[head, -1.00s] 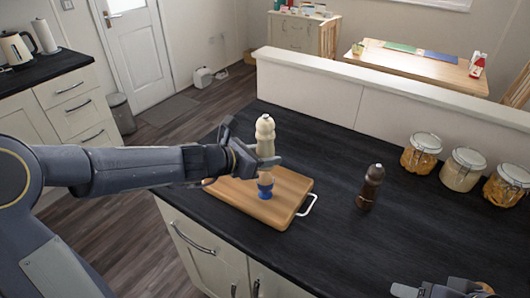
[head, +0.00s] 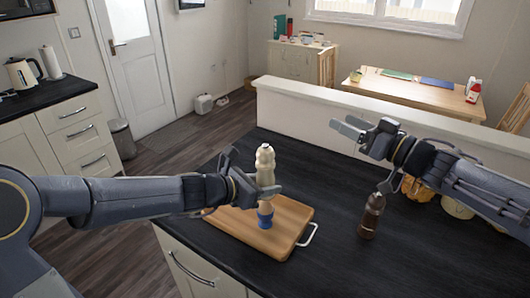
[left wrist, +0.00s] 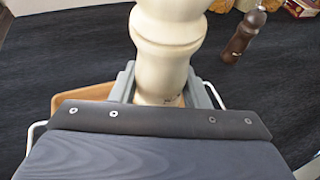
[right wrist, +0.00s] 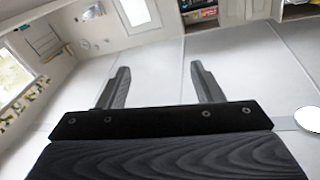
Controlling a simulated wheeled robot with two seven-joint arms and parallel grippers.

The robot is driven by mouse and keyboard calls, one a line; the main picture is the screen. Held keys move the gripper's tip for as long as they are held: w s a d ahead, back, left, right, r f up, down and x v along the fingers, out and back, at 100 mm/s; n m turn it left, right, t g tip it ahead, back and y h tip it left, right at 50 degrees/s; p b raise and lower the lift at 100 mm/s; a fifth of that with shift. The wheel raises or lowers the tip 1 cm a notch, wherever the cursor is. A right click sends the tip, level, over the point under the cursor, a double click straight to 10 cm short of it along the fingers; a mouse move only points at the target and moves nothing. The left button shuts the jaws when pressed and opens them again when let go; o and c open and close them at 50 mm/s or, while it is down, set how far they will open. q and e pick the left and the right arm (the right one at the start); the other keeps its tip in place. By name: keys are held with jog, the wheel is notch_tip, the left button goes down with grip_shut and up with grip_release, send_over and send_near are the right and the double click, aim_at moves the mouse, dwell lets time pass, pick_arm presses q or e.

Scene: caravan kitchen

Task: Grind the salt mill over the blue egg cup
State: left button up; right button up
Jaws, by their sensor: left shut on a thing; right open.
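The cream salt mill (head: 265,165) is upright in my left gripper (head: 262,190), which is shut around its lower body. It also shows in the left wrist view (left wrist: 168,40), between the fingers. The blue egg cup (head: 265,215) stands on the wooden board, directly below the mill in the head view. The mill's lower end meets the egg cup in the picture, and I cannot tell whether they touch. My right gripper (head: 350,129) is open and empty, raised above the back right of the counter. Its spread fingers show in the right wrist view (right wrist: 158,85).
A wooden board (head: 285,222) with a white handle lies on the black counter (head: 350,270). A dark brown mill (head: 371,216) stands to the right. Jars (head: 418,188) are partly hidden behind my right arm. A low white wall (head: 300,110) edges the counter's back.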

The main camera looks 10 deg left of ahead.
aim_at(274, 154)
jog(key=s+a+f+n+g+y, duration=0.2)
jog(key=s+a+f+n+g, duration=0.35)
jog(key=g, duration=0.45)
jog(key=shift+m+g, duration=0.25)
jog(key=shift+g, duration=0.05)
jog(key=a, duration=0.4)
jog(key=w+a+f, duration=0.1)
jog(key=a, duration=0.7)
jog(key=shift+w+a+f, duration=0.35)
jog(key=shift+w, duration=0.05)
jog(key=c, duration=1)
